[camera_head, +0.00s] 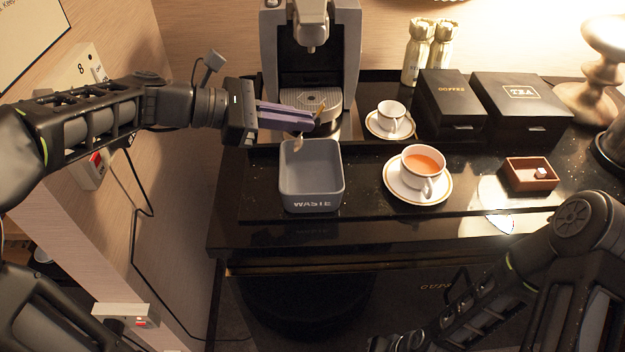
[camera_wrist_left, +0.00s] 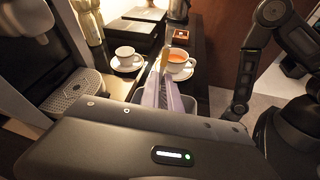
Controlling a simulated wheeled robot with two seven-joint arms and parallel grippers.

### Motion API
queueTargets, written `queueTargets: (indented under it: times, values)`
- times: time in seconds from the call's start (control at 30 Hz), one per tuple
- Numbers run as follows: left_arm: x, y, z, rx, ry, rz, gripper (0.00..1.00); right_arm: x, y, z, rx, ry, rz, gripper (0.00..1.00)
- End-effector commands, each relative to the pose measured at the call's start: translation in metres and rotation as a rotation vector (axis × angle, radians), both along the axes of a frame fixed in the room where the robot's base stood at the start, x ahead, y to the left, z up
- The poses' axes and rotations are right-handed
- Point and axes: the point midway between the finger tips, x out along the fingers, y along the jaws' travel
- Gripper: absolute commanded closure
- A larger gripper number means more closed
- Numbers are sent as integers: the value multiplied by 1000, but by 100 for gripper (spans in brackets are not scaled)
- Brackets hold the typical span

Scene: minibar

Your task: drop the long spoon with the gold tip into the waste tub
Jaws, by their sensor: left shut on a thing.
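My left gripper (camera_head: 312,117), with pale purple fingers, is shut on the long spoon. It holds the spoon above the back part of the waste tub. The spoon's gold tip (camera_head: 320,108) sticks up at the fingertips, and a pale end seems to hang below them. In the left wrist view the gold part (camera_wrist_left: 153,76) shows between the fingers (camera_wrist_left: 162,97); much of the spoon is hidden. The grey waste tub (camera_head: 311,204), marked WASTE, stands on the black counter and looks empty. My right arm is low at the right; its jaws do not show clearly.
A coffee machine (camera_head: 352,60) stands close behind the tub. A cup of orange-red tea (camera_head: 423,162) on its saucer (camera_head: 397,182) is right of the tub.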

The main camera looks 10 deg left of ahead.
Motion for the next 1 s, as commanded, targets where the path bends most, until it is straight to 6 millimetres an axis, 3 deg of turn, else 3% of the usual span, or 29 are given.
queueTargets:
  times: [0.23, 0.27, 0.53, 0.83, 1.0]
  values:
    - [0, 0, 0, 0, 0, 0, 100, 0, 0, 0, 0, -1, 0, 100]
    - [0, 0, 1, 0, 0, 0, 91, 0, 0, 0, 0, -1, 0, 100]
    - [0, 0, 0, 0, 0, 0, 69, 0, 0, 0, 0, -1, 0, 100]
    - [0, 1, 1, 0, 0, 1, 68, 0, 0, 0, 0, -1, 0, 100]
    - [-5, 13, 5, 1, -1, 4, 68, 0, 0, -1, 0, -1, 0, 100]
